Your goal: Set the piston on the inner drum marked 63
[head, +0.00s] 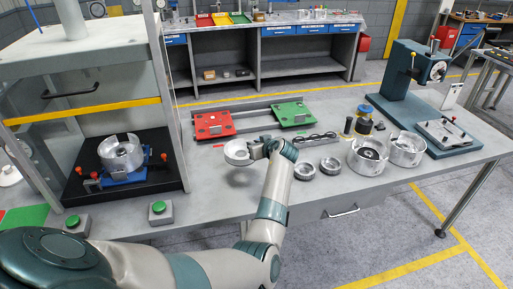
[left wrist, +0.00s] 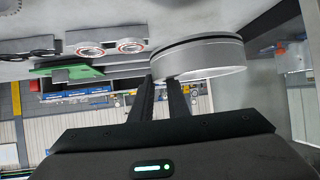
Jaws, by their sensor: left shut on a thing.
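The piston, a shallow silver round cup (head: 236,154), is held in my left gripper (head: 254,150) above the bench top, in front of the red pallet. In the left wrist view the two fingers (left wrist: 162,82) close on the edge of the piston (left wrist: 205,58). Two larger silver drums stand on the bench at right: one with a dark centre (head: 366,158), and one beside it (head: 406,149). Another silver drum (head: 121,153) sits on a blue fixture in the press station at left. No mark 63 is readable on any drum. My right gripper is not in view.
Two small silver rings (head: 304,171) (head: 331,166) lie between my gripper and the drums. A red pallet (head: 213,124) and green pallet (head: 293,114) lie behind. A teal hand press (head: 413,85) stands at right. Green-button boxes (head: 160,211) stand at the front left.

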